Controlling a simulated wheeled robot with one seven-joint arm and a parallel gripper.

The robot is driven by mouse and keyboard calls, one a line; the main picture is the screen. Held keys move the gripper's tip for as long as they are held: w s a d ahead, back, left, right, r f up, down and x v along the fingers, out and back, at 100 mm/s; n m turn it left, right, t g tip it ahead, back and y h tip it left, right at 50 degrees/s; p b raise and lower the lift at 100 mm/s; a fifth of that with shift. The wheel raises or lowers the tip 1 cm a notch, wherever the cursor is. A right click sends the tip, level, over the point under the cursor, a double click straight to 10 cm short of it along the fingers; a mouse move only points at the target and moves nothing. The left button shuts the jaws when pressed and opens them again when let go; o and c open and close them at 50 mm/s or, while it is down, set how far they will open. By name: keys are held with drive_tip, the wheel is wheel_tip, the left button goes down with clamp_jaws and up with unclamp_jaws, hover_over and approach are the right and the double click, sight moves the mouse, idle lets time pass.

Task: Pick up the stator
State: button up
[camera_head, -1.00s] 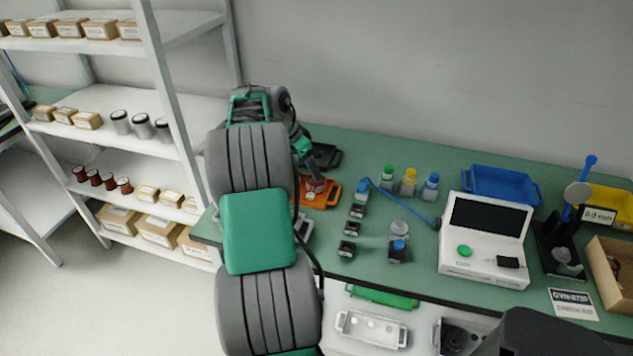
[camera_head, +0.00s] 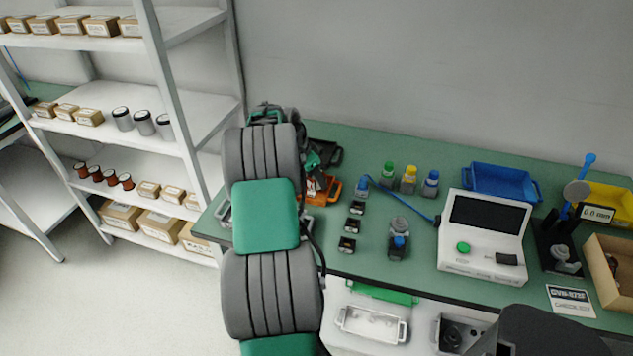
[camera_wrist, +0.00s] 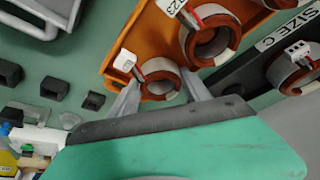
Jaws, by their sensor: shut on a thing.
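A larger stator (camera_wrist: 209,46) lies in the same tray. Another stator (camera_wrist: 291,73) lies in the black "SIZE C" tray (camera_wrist: 262,98). In the head view my arm partly hides the orange tray (camera_head: 329,190).
Several small black blocks (camera_head: 357,208) stand right of the orange tray. Capped bottles (camera_head: 409,180), a blue tray (camera_head: 495,183) and a white tester (camera_head: 484,240) with a screen are further right. A shelf rack (camera_head: 190,140) stands close to the left of my arm.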

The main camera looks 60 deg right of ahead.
clamp_jaws()
drive_tip(key=shift+r, duration=0.1)
drive_tip(key=shift+r, duration=0.1)
